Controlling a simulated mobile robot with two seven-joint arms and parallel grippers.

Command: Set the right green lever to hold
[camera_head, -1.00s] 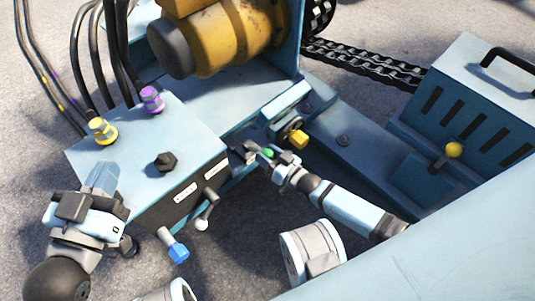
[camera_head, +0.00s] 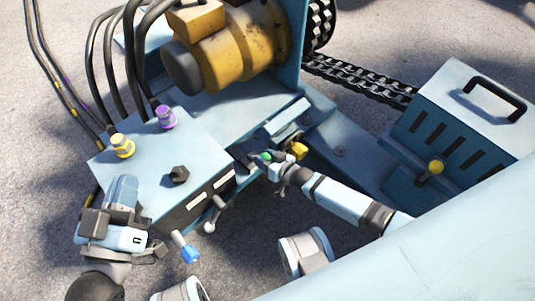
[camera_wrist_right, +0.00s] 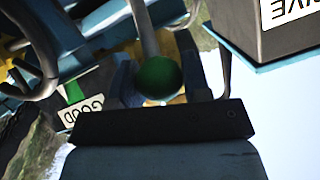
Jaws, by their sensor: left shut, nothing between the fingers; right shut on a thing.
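The green lever's round knob (camera_head: 266,156) shows at the right end of the blue control box in the head view. In the right wrist view, the green knob (camera_wrist_right: 158,77) sits between the two fingers on a grey rod. My right gripper (camera_head: 268,160) is shut on this knob. The lever's lower part is hidden in the head view. My left gripper (camera_head: 122,198) is shut and empty in front of the left end of the control box.
The control box (camera_head: 150,180) carries yellow and purple fittings, a white-tipped lever (camera_head: 209,227) and a blue knob (camera_head: 190,254). A yellow handle (camera_head: 299,150) is close to my right gripper. A yellow-knobbed lever (camera_head: 436,167) stands further right. Upside-down labels (camera_wrist_right: 88,112) show in the wrist view.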

